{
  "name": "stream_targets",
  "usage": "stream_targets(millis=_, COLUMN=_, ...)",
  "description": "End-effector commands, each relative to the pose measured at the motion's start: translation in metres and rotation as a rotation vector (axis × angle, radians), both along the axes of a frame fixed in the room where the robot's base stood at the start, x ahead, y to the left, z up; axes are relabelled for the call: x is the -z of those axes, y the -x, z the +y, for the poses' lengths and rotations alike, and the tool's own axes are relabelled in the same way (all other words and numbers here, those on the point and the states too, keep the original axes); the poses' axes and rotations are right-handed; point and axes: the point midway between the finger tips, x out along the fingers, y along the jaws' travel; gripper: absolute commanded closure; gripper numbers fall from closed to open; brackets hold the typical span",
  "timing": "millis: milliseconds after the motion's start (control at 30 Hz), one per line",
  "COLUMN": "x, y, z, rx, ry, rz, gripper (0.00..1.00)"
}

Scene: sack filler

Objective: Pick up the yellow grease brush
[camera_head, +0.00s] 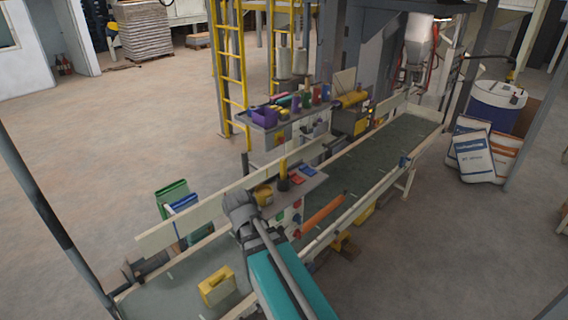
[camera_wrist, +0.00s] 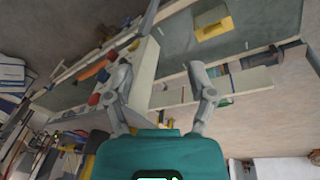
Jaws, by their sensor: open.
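A slim yellow upright piece with a dark base (camera_head: 283,166) stands on the small grey side table beside the conveyor in the head view. It looks like the yellow grease brush, but it is too small to be sure. A yellow pot (camera_head: 263,194) stands just left of it. My gripper (camera_wrist: 160,78) shows in the wrist view with its two grey fingers wide apart and nothing between them. In the head view my arm crosses the conveyor's near end, and its fingers cannot be made out. I cannot identify the brush in the wrist view.
A yellow block (camera_head: 218,288) lies on the near conveyor belt and shows in the wrist view (camera_wrist: 212,22). Red and blue items (camera_head: 302,171) lie on the side table (camera_head: 305,187). An upper shelf (camera_head: 262,122) holds bins and coloured parts. An orange roller (camera_head: 323,213) lies along the belt.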

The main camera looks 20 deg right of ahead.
Motion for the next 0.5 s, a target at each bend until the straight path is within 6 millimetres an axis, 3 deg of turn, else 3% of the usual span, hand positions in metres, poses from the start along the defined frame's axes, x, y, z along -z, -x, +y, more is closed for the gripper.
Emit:
stream_targets(millis=33, x=-0.017, y=-0.007, z=-0.004, rx=0.03, ry=0.026, rz=-0.012, gripper=0.29)
stream_targets(millis=133, x=-0.034, y=-0.022, z=-0.015, rx=0.121, ry=0.1, rz=-0.051, gripper=0.29)
stream_targets(millis=500, x=-0.076, y=-0.086, z=-0.06, rx=0.501, ry=0.406, rz=-0.333, gripper=0.29)
